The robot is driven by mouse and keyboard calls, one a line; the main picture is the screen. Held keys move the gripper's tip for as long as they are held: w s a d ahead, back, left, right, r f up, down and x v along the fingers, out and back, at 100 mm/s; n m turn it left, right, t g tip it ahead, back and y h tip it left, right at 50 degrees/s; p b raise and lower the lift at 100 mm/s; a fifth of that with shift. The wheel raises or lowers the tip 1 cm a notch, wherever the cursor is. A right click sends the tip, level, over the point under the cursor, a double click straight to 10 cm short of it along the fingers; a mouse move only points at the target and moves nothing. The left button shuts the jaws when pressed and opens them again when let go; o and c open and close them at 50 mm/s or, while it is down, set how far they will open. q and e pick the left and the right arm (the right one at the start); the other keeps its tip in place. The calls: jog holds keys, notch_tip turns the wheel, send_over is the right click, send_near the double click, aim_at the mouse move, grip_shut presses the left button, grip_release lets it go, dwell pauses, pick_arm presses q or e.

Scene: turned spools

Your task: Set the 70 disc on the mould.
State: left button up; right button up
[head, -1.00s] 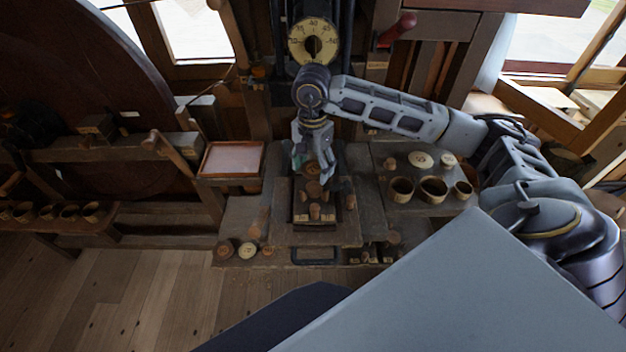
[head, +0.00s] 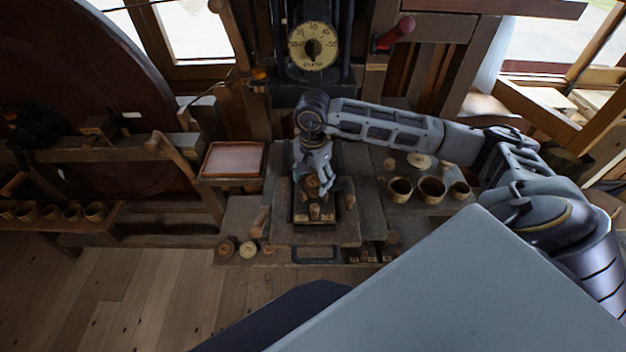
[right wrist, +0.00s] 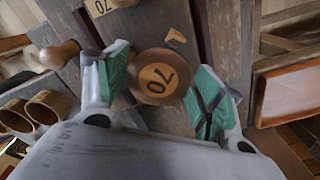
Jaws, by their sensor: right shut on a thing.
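The 70 disc (right wrist: 158,77) is a round brown wooden piece with a pale face marked 70. It sits between the green-padded fingers of my right gripper (right wrist: 160,90) in the right wrist view. In the head view my right gripper (head: 314,190) points down with the disc (head: 312,181) at its fingers, over the back of a dark framed block (head: 316,222) at the bench's middle. I take this block for the mould; its back part is hidden by the gripper. I cannot tell whether the disc touches it. My left gripper is not in view.
Several wooden cups (head: 431,189) stand on the right bench part. A shallow tray (head: 232,160) is at the left. More round pieces (head: 248,249) lie at the front left edge. A dial press (head: 313,46) stands behind. A 70 label (right wrist: 103,7) shows in the wrist view.

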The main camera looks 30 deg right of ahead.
jog(key=shift+s+f, duration=0.35)
jog(key=shift+f, duration=0.4)
jog(key=shift+c, duration=0.4)
jog(key=shift+o, duration=0.2)
jog(key=shift+f, duration=0.15)
jog(key=shift+w+f+b, duration=0.1)
jog(key=shift+b, duration=0.2)
jog(key=o, duration=0.8)
jog(key=shift+w+a, duration=0.1)
jog(key=shift+a, duration=0.05)
jog(key=shift+c, duration=0.2)
jog(key=shift+o, duration=0.3)
jog(key=shift+w, duration=0.15)
jog(key=shift+r, duration=0.2)
jog(key=shift+r, duration=0.1)
